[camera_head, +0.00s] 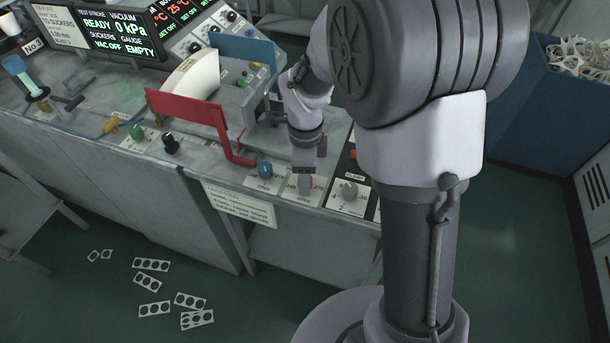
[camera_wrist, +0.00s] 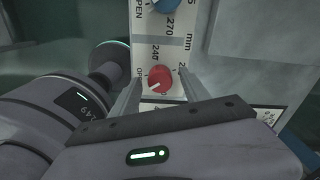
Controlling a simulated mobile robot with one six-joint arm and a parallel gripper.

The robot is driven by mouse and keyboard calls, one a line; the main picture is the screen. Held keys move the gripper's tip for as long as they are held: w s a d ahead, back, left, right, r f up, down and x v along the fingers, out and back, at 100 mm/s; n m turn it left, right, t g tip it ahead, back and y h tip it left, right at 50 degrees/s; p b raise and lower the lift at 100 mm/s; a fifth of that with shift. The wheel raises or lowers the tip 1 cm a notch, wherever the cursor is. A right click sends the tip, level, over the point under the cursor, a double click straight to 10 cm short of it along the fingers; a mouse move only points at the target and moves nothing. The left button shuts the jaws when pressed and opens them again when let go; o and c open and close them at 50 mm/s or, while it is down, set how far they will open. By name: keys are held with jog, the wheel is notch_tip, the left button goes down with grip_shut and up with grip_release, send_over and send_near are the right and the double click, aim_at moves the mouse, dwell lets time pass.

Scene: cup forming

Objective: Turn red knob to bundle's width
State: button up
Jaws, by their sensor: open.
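The red knob (camera_wrist: 159,78) is on a pale dial panel in the wrist view, its white mark pointing to the lower left. Print beside it includes "240", "mm" and "OPEN". My gripper (camera_wrist: 160,90) is open, one finger on each side of the knob, with gaps showing; whether it touches is unclear. In the head view my gripper (camera_head: 304,184) points down over the panel and mostly hides the red knob. The bundle, a cream curved stack (camera_head: 192,78), stands between a red plate (camera_head: 188,108) and a blue plate (camera_head: 243,49).
A blue knob (camera_head: 265,170) is left of my gripper, also above the red knob in the wrist view (camera_wrist: 168,4). A grey knob (camera_head: 349,190) on the clamp panel is close on the right. Cut blanks (camera_head: 150,264) lie on the floor.

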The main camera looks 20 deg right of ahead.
grip_shut()
